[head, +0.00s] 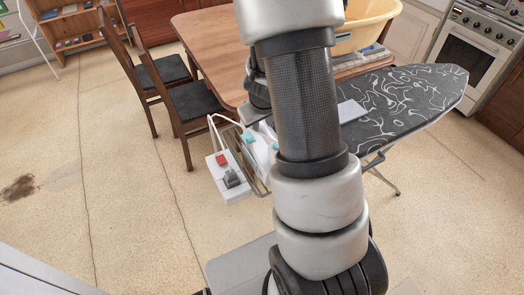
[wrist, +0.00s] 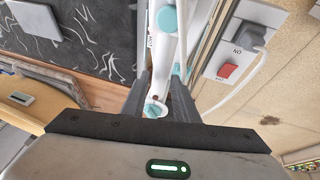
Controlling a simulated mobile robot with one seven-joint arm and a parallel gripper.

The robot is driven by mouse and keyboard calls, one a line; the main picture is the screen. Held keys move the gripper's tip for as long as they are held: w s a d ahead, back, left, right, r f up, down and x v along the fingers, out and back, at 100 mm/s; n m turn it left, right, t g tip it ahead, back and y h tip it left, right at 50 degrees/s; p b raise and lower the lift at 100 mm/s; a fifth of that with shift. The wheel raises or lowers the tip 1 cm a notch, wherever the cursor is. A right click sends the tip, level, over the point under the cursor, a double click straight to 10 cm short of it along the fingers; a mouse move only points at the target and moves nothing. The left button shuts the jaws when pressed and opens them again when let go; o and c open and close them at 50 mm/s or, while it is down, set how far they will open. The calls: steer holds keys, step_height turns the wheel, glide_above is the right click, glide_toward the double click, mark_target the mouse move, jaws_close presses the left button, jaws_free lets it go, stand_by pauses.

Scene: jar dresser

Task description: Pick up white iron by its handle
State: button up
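The white iron with teal parts (head: 262,142) rests at the near end of the ironing board, partly hidden behind my arm in the head view. In the wrist view its white body and handle (wrist: 163,62) run down between my fingers, with a teal round part above and another low between them. My gripper (wrist: 160,82) has one dark finger on each side of the white part. The fingers stand apart, and a dark gap shows beside the white part on the right. My fingertips are hidden in the head view.
The ironing board (head: 405,100) has a black patterned cover. A white socket box (head: 236,188) with a red switch (wrist: 228,71), plug and cord sits close to the iron. A wooden table (head: 205,35), chairs (head: 195,105) and a yellow basin (head: 368,22) stand behind.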

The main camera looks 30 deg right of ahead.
steer(key=b+x, duration=0.1)
steer(key=x, duration=0.3)
steer(key=shift+f, duration=0.3)
jaws_close()
stand_by(0.8)
steer(key=shift+r, duration=0.15)
